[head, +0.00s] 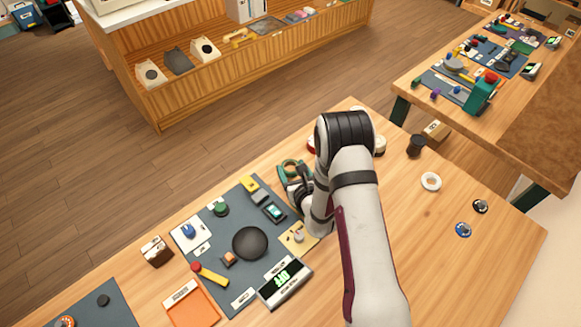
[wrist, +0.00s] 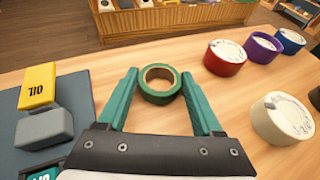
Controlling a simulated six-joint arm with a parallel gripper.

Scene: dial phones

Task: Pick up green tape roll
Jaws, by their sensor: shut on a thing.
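The green tape roll (wrist: 160,97) has a brown cardboard core and sits between the two teal fingers of my gripper (wrist: 160,73) in the wrist view. The fingers are shut on its outer sides, near their tips. The roll looks level, its hole facing up, at or close to the wooden table top; I cannot tell whether it touches the wood. In the head view, my gripper (head: 291,172) is beyond the top edge of the dark mat, partly hidden by my arm.
In the wrist view, red (wrist: 226,57), purple (wrist: 262,47), blue (wrist: 290,41) and cream (wrist: 281,119) rolls stand to the right. Bare wood surrounds the green roll.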

